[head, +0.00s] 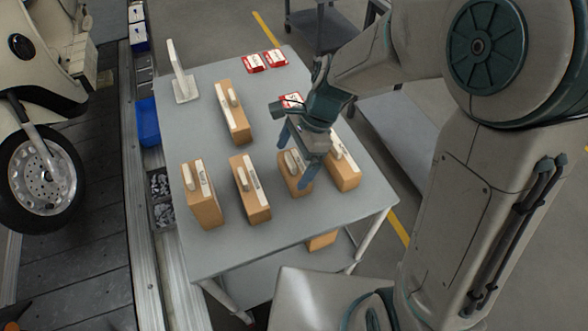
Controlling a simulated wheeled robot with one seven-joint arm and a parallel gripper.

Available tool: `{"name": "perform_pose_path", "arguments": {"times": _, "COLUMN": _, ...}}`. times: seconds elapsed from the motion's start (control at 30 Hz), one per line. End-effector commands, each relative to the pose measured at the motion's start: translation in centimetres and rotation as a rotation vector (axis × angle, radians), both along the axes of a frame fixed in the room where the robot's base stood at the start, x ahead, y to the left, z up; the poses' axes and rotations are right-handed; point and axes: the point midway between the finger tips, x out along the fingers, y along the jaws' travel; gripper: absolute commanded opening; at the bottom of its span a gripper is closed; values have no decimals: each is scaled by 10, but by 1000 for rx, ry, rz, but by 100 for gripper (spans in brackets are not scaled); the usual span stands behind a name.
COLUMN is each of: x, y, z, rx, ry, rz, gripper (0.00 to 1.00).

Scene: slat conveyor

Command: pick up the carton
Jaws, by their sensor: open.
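Several brown cartons with white labels and a pale handle-like piece on top stand on a grey table (225,255). One carton (232,118) stands farther back. A front row holds a left carton (204,205), a middle carton (254,200), a carton under my gripper (294,186) and a right carton (346,175). My gripper (297,158) is open, its blue fingers pointing down over the carton under it and hiding part of that carton. I cannot tell whether the fingers touch it. Which carton is meant is not clear from the picture.
A white upright stand (185,88) and red-and-white packs (253,62) are at the table's back. A conveyor with a scooter (45,110) and blue bin (148,122) runs along the left. A grey cart (400,130) stands behind on the right. The table's left front is clear.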

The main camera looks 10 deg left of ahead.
Motion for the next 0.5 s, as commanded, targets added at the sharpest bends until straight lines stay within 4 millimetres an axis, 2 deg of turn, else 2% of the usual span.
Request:
{"name": "perform_pose_path", "arguments": {"times": 0.1, "x": -4, "y": 5, "z": -16, "rx": -1, "ry": 4, "rz": 2, "gripper": 100}}
{"name": "perform_pose_path", "arguments": {"times": 0.2, "x": -5, "y": 8, "z": -22, "rx": -1, "ry": 1, "rz": -1, "gripper": 100}}
{"name": "perform_pose_path", "arguments": {"times": 0.43, "x": -5, "y": 8, "z": -23, "rx": 0, "ry": -1, "rz": 0, "gripper": 100}}
{"name": "perform_pose_path", "arguments": {"times": 0.47, "x": -5, "y": 8, "z": -23, "rx": 0, "ry": -1, "rz": 0, "gripper": 94}}
{"name": "perform_pose_path", "arguments": {"times": 0.5, "x": -5, "y": 8, "z": -23, "rx": 0, "ry": -1, "rz": 0, "gripper": 83}}
